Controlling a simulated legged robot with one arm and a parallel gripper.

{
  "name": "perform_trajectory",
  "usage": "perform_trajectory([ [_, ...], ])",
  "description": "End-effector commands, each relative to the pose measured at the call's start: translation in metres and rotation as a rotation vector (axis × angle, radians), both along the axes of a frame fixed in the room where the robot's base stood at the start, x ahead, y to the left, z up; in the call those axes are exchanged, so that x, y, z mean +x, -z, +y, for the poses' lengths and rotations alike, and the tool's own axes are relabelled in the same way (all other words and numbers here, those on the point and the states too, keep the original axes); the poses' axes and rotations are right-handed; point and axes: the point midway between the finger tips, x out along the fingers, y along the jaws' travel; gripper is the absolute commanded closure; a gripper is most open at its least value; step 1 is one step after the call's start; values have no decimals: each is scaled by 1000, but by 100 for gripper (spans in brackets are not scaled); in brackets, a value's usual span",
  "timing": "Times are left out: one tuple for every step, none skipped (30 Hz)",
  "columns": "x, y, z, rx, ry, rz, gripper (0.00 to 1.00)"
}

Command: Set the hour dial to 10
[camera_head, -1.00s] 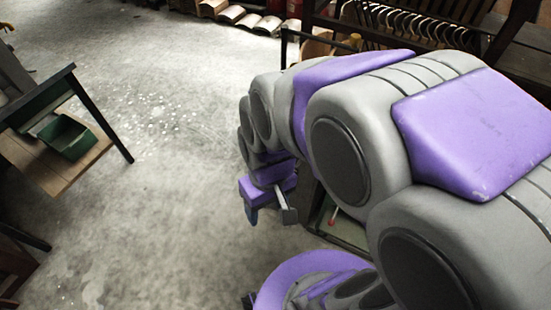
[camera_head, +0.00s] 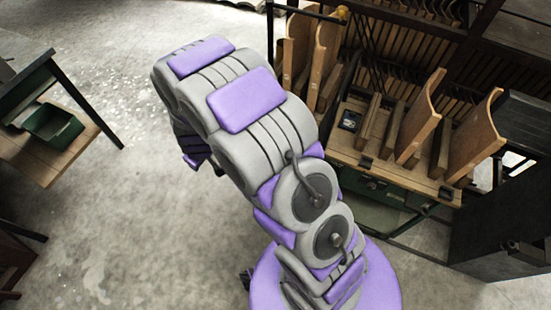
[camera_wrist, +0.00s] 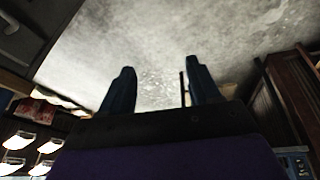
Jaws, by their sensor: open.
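My gripper (camera_wrist: 161,82) is open and empty in the wrist view, its two dark fingers apart, with grey floor beyond them. In the head view my gripper is mostly hidden behind my grey and purple arm, over the floor left of the workbench. A small dark square device (camera_head: 350,120) with a pale face lies on the wooden bench top, well to the right of my gripper. It is too small to tell whether it is the hour dial or what it reads. No dial is clearly visible in the wrist view.
The green-framed workbench (camera_head: 378,188) carries several upright curved wooden pieces (camera_head: 424,115). A dark metal cabinet (camera_head: 505,195) stands at its right. A small wooden table (camera_head: 30,160) with a green bin (camera_head: 53,125) is at the left. The floor between is clear.

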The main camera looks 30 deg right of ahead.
Motion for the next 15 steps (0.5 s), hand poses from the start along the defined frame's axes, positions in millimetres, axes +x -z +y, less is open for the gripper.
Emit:
perform_trajectory([
  [3, 19, 0, -26, -11, -7, 38],
  [7, 27, -1, -43, -18, -21, 38],
  [11, 39, -2, -67, -27, -34, 38],
  [13, 49, -3, -87, -35, -44, 38],
  [16, 57, -4, -107, -41, -57, 38],
  [18, 70, -7, -134, -51, -67, 38],
  [20, 79, -9, -157, -59, -78, 38],
  [22, 87, -11, -180, -67, -90, 38],
  [22, 99, -14, -210, -77, -100, 38],
  [23, 108, -17, -236, -86, -110, 38],
  [24, 115, -20, -261, -95, -120, 38],
  [24, 127, -24, -295, -107, -130, 38],
  [25, 135, -27, -322, -118, -141, 38],
  [25, 143, -31, -349, -127, -148, 38],
  [24, 153, -36, -387, -140, -159, 38],
])
